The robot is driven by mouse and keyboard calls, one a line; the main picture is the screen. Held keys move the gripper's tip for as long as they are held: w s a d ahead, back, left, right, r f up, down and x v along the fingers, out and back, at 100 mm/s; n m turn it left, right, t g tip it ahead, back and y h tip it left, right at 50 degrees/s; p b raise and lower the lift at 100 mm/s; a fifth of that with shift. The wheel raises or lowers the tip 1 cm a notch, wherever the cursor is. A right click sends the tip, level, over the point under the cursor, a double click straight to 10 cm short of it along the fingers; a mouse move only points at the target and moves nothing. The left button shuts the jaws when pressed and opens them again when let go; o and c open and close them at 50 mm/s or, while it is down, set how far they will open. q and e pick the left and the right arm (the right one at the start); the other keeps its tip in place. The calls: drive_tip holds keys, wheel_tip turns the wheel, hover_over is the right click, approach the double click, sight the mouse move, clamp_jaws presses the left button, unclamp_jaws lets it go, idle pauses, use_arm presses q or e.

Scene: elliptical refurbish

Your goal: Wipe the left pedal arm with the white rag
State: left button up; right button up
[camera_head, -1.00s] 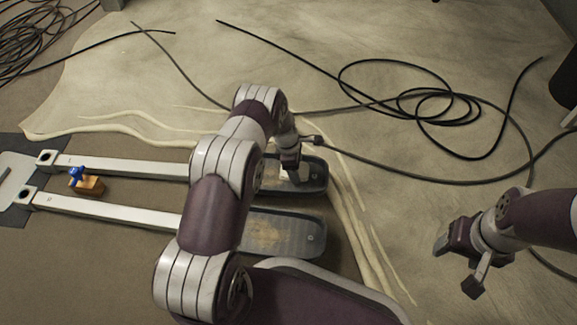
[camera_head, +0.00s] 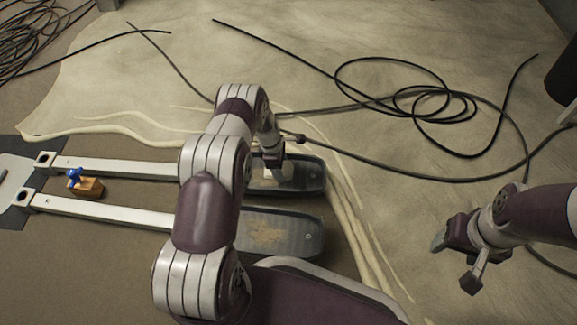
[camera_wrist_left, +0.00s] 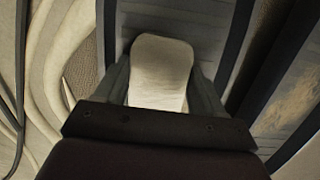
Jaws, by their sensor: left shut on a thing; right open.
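The far pedal arm is a pale bar (camera_head: 125,168) ending in a dark pedal pad (camera_head: 312,176). My left gripper (camera_head: 272,158) is over this pad, pointing down. It is shut on the white rag (camera_wrist_left: 160,68), a folded pale block at or just above the pad; contact is not clear. The near pedal arm (camera_head: 110,212) runs parallel and ends in a pad (camera_head: 285,235) with a brown stain. My left arm covers parts of both bars. My right gripper (camera_head: 440,238) is open and empty over the floor at the right.
A wooden block with a blue top (camera_head: 85,185) sits between the two bars at the left. Coiled black cable (camera_head: 410,100) lies behind on the pale floor covering, and one cable passes close to my left gripper.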

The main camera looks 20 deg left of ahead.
sight(260, 171)
use_arm(q)
drive_tip(key=shift+s+a+f, duration=0.1)
drive_tip(key=shift+s+a, duration=0.35)
drive_tip(key=shift+a, duration=0.75)
drive_tip(key=shift+s+a+f, duration=0.1)
drive_tip(key=shift+s+a, duration=0.3)
drive_tip(key=shift+a, duration=0.75)
drive_tip(key=shift+s+a, duration=0.45)
drive_tip(key=shift+a, duration=0.75)
drive_tip(key=shift+s+a+r+b, duration=0.1)
drive_tip(key=shift+s+a+b, duration=0.2)
drive_tip(key=shift+a, duration=0.75)
drive_tip(key=shift+s+a+r+b, duration=0.15)
drive_tip(key=shift+s+a, duration=0.2)
drive_tip(key=shift+a, duration=0.7)
drive_tip(key=p+v, duration=0.3)
drive_tip(key=d+p+v, duration=0.1)
drive_tip(key=v, duration=0.1)
drive_tip(key=shift+w+a+r+p, duration=0.1)
drive_tip(key=shift+w+r+p, duration=0.05)
drive_tip(key=shift+r+p, duration=0.15)
drive_tip(key=shift+r, duration=0.2)
drive_tip(key=p+v, duration=0.3)
drive_tip(key=shift+d+r, duration=0.1)
drive_tip(key=shift+d, duration=0.35)
